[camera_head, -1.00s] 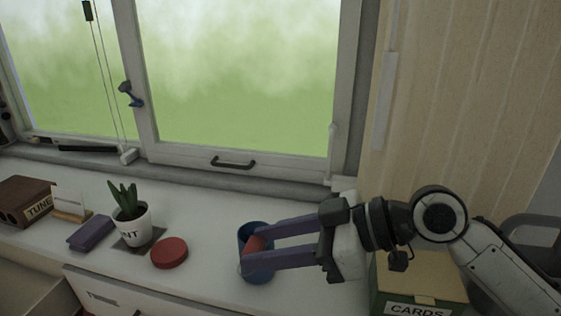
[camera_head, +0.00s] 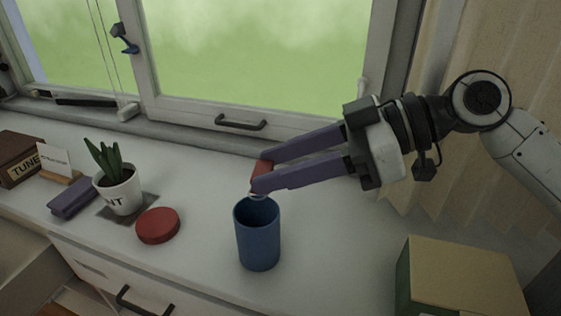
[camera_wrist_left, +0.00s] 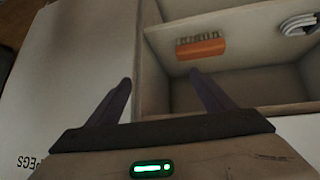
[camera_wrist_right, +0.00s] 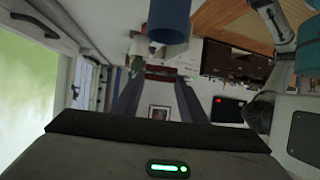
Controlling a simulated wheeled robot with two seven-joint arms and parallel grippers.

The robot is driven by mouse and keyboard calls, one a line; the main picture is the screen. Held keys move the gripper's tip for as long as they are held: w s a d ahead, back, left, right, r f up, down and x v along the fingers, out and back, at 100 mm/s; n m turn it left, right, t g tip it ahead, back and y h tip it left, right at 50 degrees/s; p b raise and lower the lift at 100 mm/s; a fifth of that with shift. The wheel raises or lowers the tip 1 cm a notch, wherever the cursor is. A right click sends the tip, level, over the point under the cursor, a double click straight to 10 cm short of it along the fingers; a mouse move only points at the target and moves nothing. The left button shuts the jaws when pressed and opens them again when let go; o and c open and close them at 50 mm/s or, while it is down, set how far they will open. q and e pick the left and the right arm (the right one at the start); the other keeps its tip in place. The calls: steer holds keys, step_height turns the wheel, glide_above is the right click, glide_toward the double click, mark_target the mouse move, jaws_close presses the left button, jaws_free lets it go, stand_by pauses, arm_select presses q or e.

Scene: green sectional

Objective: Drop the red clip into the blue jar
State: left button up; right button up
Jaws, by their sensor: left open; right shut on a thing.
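The blue jar (camera_head: 258,240) stands upright and open-topped on the white sill in the head view. It also shows at the top of the right wrist view (camera_wrist_right: 168,20). My right gripper (camera_head: 261,172) is shut on the red clip (camera_head: 262,172), whose lower end appears just above the jar's back rim. The clip shows between the fingertips in the right wrist view (camera_wrist_right: 160,72). My left gripper (camera_wrist_left: 161,78) is open and empty in the left wrist view, and out of the head view.
A round red lid (camera_head: 158,226) lies left of the jar. A potted plant (camera_head: 118,188), a purple block (camera_head: 75,198) and a brown box (camera_head: 20,160) stand further left. A yellow-topped box (camera_head: 462,275) is at right. An orange object (camera_wrist_left: 200,47) lies in a compartment near my left gripper.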

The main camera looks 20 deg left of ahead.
steer(key=shift+f, duration=0.4)
steer(key=o, duration=1.3)
steer(key=shift+r, duration=0.1)
step_height(320, 180, up, 10)
